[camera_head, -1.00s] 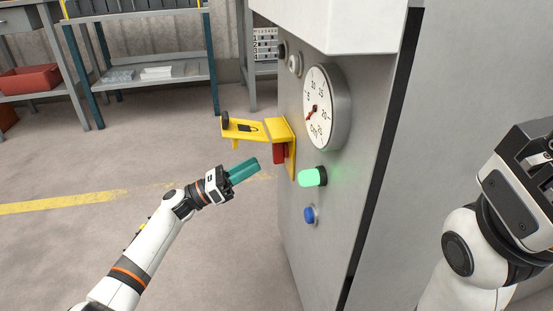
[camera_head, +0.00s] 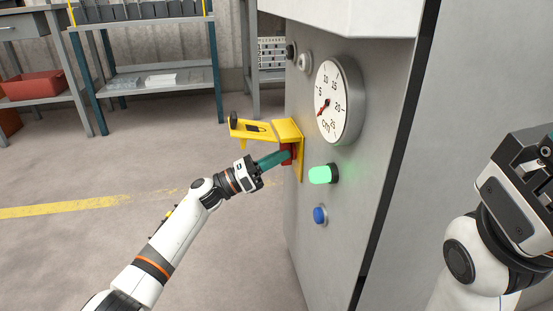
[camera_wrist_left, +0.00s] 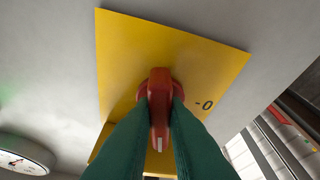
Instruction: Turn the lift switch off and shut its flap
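The lift switch has a red handle (camera_wrist_left: 160,105) on a yellow plate (camera_wrist_left: 190,60) marked "-0" in the left wrist view. In the head view the red handle (camera_head: 287,155) is mostly hidden behind my fingers. The yellow flap (camera_head: 252,130) stands open, sticking out to the left above the switch, with a dark knob at its outer end. My left gripper (camera_head: 284,156) is at the switch, its green fingers on either side of the handle. Hardly any gap shows, but I cannot tell whether they grip it. My right gripper (camera_head: 541,150) is at the right edge, its fingertips unclear.
The grey machine panel carries a round gauge (camera_head: 338,102) above right of the switch, a lit green lamp (camera_head: 321,174) and a blue button (camera_head: 320,215) below. Shelves (camera_head: 150,82) stand at the back. The floor left of the machine is clear.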

